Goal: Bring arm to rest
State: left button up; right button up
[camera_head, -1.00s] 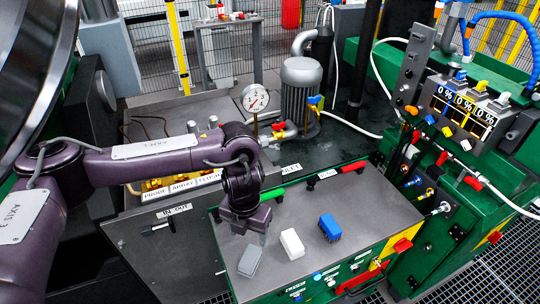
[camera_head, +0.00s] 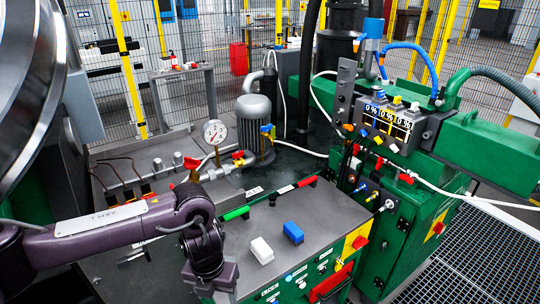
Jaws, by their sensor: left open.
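My left arm (camera_head: 125,225), purple and jointed, comes in from the left. My left gripper (camera_head: 214,288) hangs down at the left end of the grey-topped green cabinet (camera_head: 330,215), near the bottom of the view. It is open, with its fingertips hard to make out. A white block (camera_head: 262,250) and a blue block (camera_head: 293,233) lie on the cabinet top to the right of the gripper, apart from it. No grey block shows now. My right gripper is not in view.
A pressure gauge (camera_head: 215,132) and a grey motor (camera_head: 254,120) stand behind the cabinet. A green machine with a 0 % display panel (camera_head: 388,120) stands to the right. A large metal wheel (camera_head: 25,85) fills the upper left. Floor grating (camera_head: 470,260) lies at the lower right.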

pick_arm(q)
jog(key=s+d+n+t+h, duration=0.1)
jog(key=s+d+h, duration=0.2)
jog(key=d, duration=0.6)
jog(key=s+d+n+t+h, duration=0.1)
jog(key=s+d+n+h, duration=0.1)
jog(key=d, duration=0.7)
jog(key=d+r+n+t+h, duration=0.3)
jog(key=d+r+n+t, duration=0.15)
jog(key=r+n, duration=0.45)
jog(key=w+a+f+n+t+y, duration=0.15)
jog(key=a+n+y, duration=0.25)
jog(key=a+n, duration=1)
jog(key=s+a+f+n+g+y, duration=0.2)
jog(key=s+a+f+n, duration=0.25)
jog(key=a, duration=0.35)
jog(key=s+a+f+n+g+y, duration=0.2)
jog(key=s+a+f+n+g, duration=0.15)
jog(key=s+a+n, duration=0.35)
notch_tip(320, 180, down, 28)
jog(key=m, duration=0.2)
jog(key=s+a+f+g, duration=0.1)
jog(key=s+a+f, duration=0.1)
jog(key=s+f, duration=0.8)
jog(key=s+a+f+b, duration=0.1)
jog(key=s+a+f, duration=0.1)
jog(key=s+f, duration=0.8)
jog(key=shift+s+f+g, duration=0.2)
jog(key=shift+s+g, duration=0.05)
jog(key=shift+g, duration=0.1)
